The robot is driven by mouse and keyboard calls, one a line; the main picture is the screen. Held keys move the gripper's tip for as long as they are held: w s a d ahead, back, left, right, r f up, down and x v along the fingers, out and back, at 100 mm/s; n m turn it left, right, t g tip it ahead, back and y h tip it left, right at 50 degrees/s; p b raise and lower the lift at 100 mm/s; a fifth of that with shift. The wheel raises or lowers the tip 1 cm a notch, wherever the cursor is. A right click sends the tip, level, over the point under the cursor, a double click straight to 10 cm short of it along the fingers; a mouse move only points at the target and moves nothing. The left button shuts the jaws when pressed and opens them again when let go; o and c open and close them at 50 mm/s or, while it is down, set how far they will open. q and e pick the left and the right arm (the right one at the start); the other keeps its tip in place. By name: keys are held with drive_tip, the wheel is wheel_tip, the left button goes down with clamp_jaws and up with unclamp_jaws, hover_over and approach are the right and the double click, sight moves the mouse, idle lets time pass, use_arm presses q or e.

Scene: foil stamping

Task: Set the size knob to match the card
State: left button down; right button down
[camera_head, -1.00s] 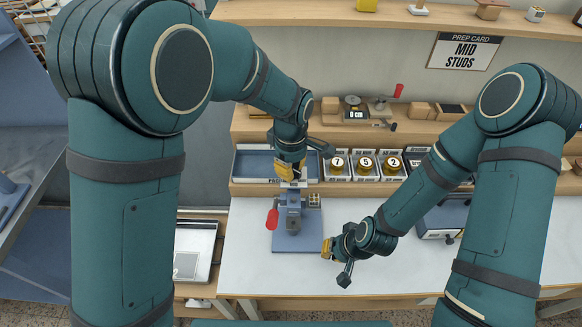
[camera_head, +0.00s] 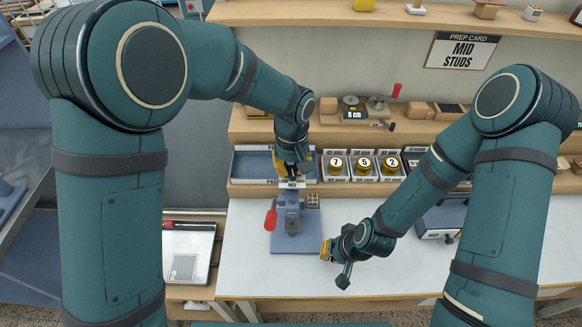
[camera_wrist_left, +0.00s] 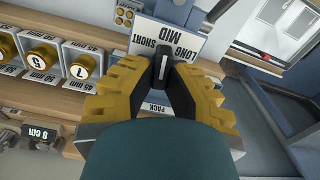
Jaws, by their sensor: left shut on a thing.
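The prep card (camera_head: 462,51) on the back wall reads MID STUDS. The blue press (camera_head: 292,215) with a red handle (camera_head: 270,219) stands on the table below my left gripper (camera_head: 292,172). In the left wrist view, the yellow fingers of my left gripper (camera_wrist_left: 164,78) are closed around the dark size knob (camera_wrist_left: 164,66), which has a white line. A white plate (camera_wrist_left: 172,38) behind it carries the words LONG, SHORT and MID.
Several labelled bins with yellow numbered spools (camera_head: 363,165) line the table's back, beside a blue tray (camera_head: 252,164). A wooden shelf (camera_head: 410,127) with small tools is above. A blue-grey box (camera_head: 440,218) stands at right. The table's front middle is clear.

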sight(292, 169)
use_arm(q)
drive_tip(key=shift+m, duration=0.7)
drive_tip(key=c, duration=1)
unclamp_jaws()
drive_tip(key=shift+d, duration=0.1)
wheel_tip(292, 169, up, 12)
drive_tip(key=shift+s+f, duration=0.1)
